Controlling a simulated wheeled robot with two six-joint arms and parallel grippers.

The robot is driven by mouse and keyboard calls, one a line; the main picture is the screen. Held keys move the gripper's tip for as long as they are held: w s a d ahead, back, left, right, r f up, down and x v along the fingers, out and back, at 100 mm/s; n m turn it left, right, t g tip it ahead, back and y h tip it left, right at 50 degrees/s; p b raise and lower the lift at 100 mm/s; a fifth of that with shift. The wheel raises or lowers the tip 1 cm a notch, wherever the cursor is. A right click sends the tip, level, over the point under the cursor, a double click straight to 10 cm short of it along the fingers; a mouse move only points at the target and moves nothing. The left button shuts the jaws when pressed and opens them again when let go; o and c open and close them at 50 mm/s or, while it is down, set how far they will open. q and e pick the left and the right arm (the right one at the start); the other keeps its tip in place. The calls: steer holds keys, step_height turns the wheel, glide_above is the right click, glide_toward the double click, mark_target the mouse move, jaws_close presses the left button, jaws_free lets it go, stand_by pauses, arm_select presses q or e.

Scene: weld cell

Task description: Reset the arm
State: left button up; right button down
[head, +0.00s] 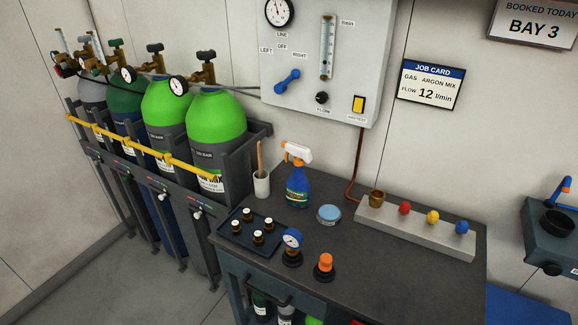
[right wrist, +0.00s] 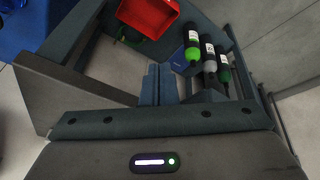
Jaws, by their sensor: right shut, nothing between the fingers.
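My right gripper (right wrist: 161,84) shows in the right wrist view, with its two blue-grey fingers side by side and closed. Nothing is held between them. Below the fingers in that view is the wide body of the gripper with a lit white bar and a green light. Neither arm shows in the head view, and my left gripper is in no view.
The right wrist view shows a red bin (right wrist: 150,12) and small cylinders (right wrist: 193,50) near the fingers.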

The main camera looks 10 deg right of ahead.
steer(key=s+d+f+g, duration=0.1)
steer(key=d+f+g, duration=0.15)
steer(key=f, duration=2.95)
steer(key=s+d+f, duration=0.1)
steer(key=s+f, duration=1.6)
steer(key=s, duration=0.1)
steer(key=shift+s+d+f+m, duration=0.25)
steer(key=shift+d+f+m, duration=0.05)
steer(key=shift+f+m, duration=0.1)
